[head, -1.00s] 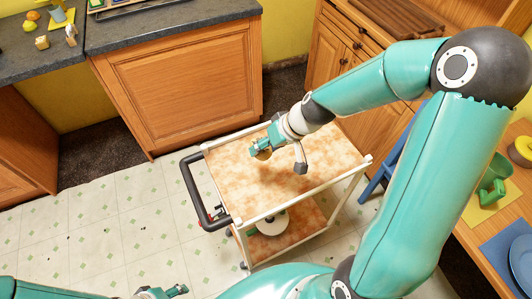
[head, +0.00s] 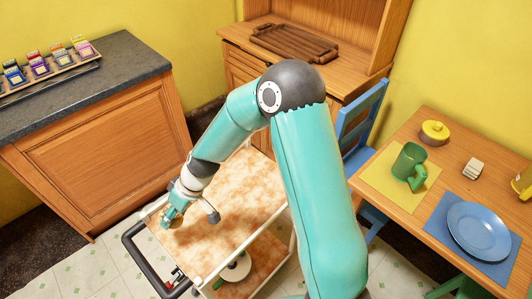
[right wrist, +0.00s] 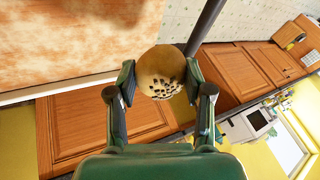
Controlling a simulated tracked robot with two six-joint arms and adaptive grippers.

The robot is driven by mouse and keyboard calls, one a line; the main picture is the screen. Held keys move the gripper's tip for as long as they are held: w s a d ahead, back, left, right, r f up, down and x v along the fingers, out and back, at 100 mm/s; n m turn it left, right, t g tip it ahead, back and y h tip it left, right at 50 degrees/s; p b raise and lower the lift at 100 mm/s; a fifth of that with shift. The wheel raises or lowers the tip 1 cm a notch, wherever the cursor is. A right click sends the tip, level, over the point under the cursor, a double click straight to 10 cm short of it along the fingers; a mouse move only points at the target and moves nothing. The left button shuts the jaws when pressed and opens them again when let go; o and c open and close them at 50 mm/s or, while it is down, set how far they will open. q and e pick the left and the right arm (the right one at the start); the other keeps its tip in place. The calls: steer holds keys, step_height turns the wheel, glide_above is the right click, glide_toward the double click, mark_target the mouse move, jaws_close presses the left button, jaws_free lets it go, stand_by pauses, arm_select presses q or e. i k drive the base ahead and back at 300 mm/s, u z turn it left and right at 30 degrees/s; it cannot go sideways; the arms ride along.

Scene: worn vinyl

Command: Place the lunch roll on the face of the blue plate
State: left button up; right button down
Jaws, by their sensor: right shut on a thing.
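My right gripper (right wrist: 158,80) is shut on the lunch roll (right wrist: 160,66), a round brown bun with dark specks on one side, seen between the fingers in the right wrist view. In the head view the right gripper (head: 172,214) is above the left part of the cart's top, and the roll is hard to make out there. The blue plate (head: 478,229) lies empty on a blue mat (head: 452,239) on the wooden table at the right, well away from the gripper. My left gripper is not in view.
The cart (head: 240,205) has a mottled top and a black handle. On the table (head: 425,150), a green mug (head: 408,163) stands on a yellow mat, near a yellow lidded pot (head: 434,132) and a small pale block (head: 473,168). A blue chair (head: 362,120) stands between cart and table.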

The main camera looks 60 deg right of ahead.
mark_target(474, 232)
steer(key=z, duration=0.5)
steer(key=k, duration=0.9)
steer(key=u, duration=0.85)
steer(key=i, duration=0.15)
steer(key=z, duration=2.8)
steer(key=i, duration=0.95)
steer(key=u, duration=0.2)
steer(key=k, duration=0.6)
